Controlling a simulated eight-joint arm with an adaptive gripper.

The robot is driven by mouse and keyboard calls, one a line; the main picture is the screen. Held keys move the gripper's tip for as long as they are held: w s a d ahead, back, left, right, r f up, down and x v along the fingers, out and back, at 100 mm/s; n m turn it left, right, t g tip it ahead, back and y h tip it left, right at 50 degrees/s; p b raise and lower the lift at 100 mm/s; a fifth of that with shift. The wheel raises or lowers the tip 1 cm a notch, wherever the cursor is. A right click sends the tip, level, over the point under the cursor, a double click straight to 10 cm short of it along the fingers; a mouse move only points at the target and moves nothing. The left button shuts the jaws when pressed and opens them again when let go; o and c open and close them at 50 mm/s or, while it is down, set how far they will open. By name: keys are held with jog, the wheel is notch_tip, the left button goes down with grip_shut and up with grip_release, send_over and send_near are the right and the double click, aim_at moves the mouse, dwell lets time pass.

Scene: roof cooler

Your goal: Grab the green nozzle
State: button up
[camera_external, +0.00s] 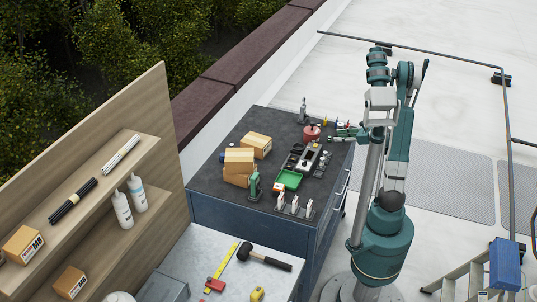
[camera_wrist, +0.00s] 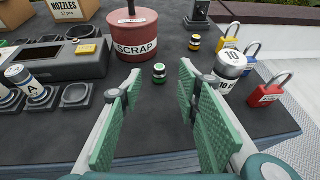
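A small dark nozzle with a green top (camera_wrist: 159,72) stands upright on the dark tabletop, in front of the red SCRAP can (camera_wrist: 134,37). My gripper (camera_wrist: 159,88) is open and empty. Its two green pads stand to the left and right in the wrist view, with the green nozzle beyond them, roughly centred in the gap. In the external view my gripper (camera_external: 347,131) is over the far right part of the workbench; the green nozzle is too small to make out there.
A yellow-marked nozzle (camera_wrist: 195,43) stands farther back. A white-and-black weight marked 10 (camera_wrist: 232,66) and a red padlock (camera_wrist: 270,90) stand to the right. Tabletop around the green nozzle is clear.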

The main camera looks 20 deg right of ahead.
aim_at(330, 137)
jog(key=shift+w+a+f, duration=0.1)
jog(key=shift+w+a, duration=0.05)
jog(key=shift+w, duration=0.05)
dwell(0.3)
jog(key=shift+b+x, duration=0.8)
jog(key=shift+x, duration=1.8)
jog(key=shift+a, duration=0.1)
jog(key=shift+c, duration=0.6)
jog(key=c, duration=0.9)
